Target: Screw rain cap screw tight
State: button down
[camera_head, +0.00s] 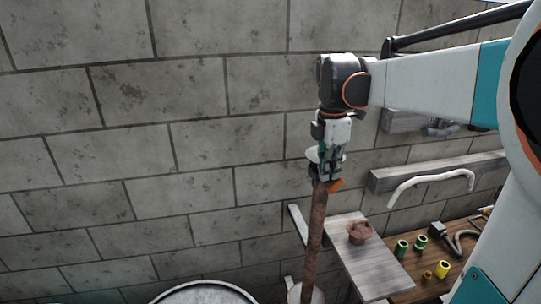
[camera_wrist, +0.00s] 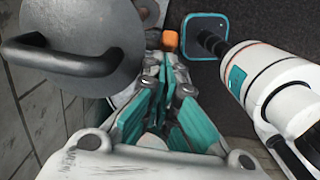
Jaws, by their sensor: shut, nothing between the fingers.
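A rusty upright pipe (camera_head: 314,235) rises in the middle of the head view. A rain cap sits at its top; in the wrist view it is a dark grey disc (camera_wrist: 110,78) with a curved bar at upper left. The orange screw (camera_head: 335,185) shows at the right side of the pipe top, and in the wrist view it is a small orange block (camera_wrist: 170,40). My gripper (camera_head: 328,176) points down beside the cap. Its teal fingers (camera_wrist: 165,65) are shut and empty, with their tips close to the screw. I cannot tell whether they touch it.
A block wall stands behind the pipe. At right, a wooden bench (camera_head: 392,282) holds green and yellow cups (camera_head: 442,269), and a rusty lidded pot (camera_head: 359,232) stands on a grey board (camera_head: 372,268). A round drum rim (camera_head: 205,284) is below left.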

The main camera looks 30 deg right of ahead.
jog(key=shift+s+d+f, duration=0.1)
jog(key=shift+d+f, duration=0.05)
jog(key=shift+d, duration=0.15)
jog(key=shift+s+d+f+y+b, duration=0.1)
jog(key=shift+d+y+b, duration=0.35)
jog(key=shift+y, duration=0.25)
jog(key=shift+s+d+b, duration=0.15)
jog(key=shift+d+b, duration=0.4)
jog(key=shift+d, duration=0.3)
